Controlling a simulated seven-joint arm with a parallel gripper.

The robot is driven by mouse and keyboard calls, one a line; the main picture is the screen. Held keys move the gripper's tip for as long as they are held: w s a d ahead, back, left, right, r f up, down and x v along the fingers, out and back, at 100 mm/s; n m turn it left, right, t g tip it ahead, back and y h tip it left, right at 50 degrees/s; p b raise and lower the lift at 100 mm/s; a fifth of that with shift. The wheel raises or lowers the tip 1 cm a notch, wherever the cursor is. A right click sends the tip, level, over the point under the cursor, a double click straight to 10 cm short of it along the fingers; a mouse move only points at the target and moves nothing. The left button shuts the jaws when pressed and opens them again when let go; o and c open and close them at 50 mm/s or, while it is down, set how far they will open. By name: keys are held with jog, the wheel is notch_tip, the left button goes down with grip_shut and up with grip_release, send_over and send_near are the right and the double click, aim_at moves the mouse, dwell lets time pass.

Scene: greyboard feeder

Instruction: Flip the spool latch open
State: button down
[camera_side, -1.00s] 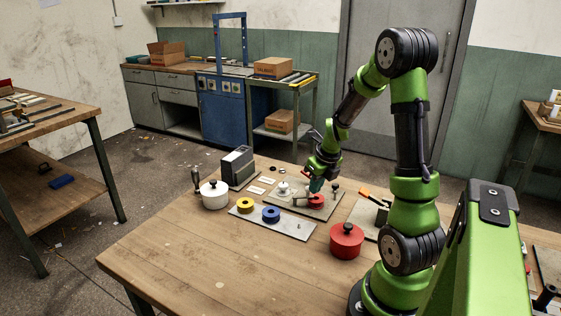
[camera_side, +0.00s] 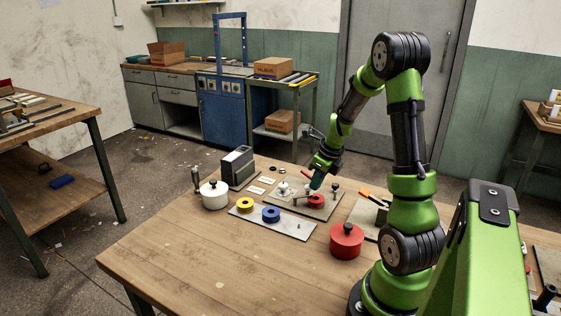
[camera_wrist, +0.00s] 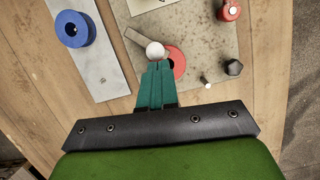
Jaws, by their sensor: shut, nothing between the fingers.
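The red spool (camera_side: 316,202) sits on the grey feeder plate (camera_side: 325,214); it shows partly in the wrist view (camera_wrist: 178,62). The spool latch is a flat grey bar (camera_wrist: 135,37) with a round white knob (camera_wrist: 155,50) at its end, lying beside the spool and over its left edge in the wrist view. My gripper (camera_wrist: 158,66), with teal fingers, is shut and empty. Its tips are just below the knob in the wrist view; I cannot tell whether they touch it. In the side view my gripper (camera_side: 316,182) is above the red spool.
A metal strip (camera_side: 290,230) carries a yellow spool (camera_side: 245,205) and a blue spool (camera_side: 271,214). A white pot (camera_side: 214,196) stands left, a red pot (camera_side: 347,241) front right. A black hex knob (camera_wrist: 233,67) is near the spool. The front tabletop is clear.

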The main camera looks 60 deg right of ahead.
jog(key=n, duration=0.1)
jog(key=w+d+n, duration=0.1)
jog(key=shift+d+n+y, duration=0.2)
jog(key=shift+n+y, duration=0.2)
jog(key=n, duration=0.1)
jog(key=w+d+n, duration=0.1)
jog(key=shift+n+y, duration=0.4)
jog(key=w+n, duration=0.1)
jog(key=n, duration=0.1)
jog(key=w+d+n+g+y, duration=0.1)
jog(key=n, duration=0.1)
jog(key=shift+a, duration=0.2)
jog(key=shift+s+a, duration=0.1)
jog(key=shift+a, duration=0.5)
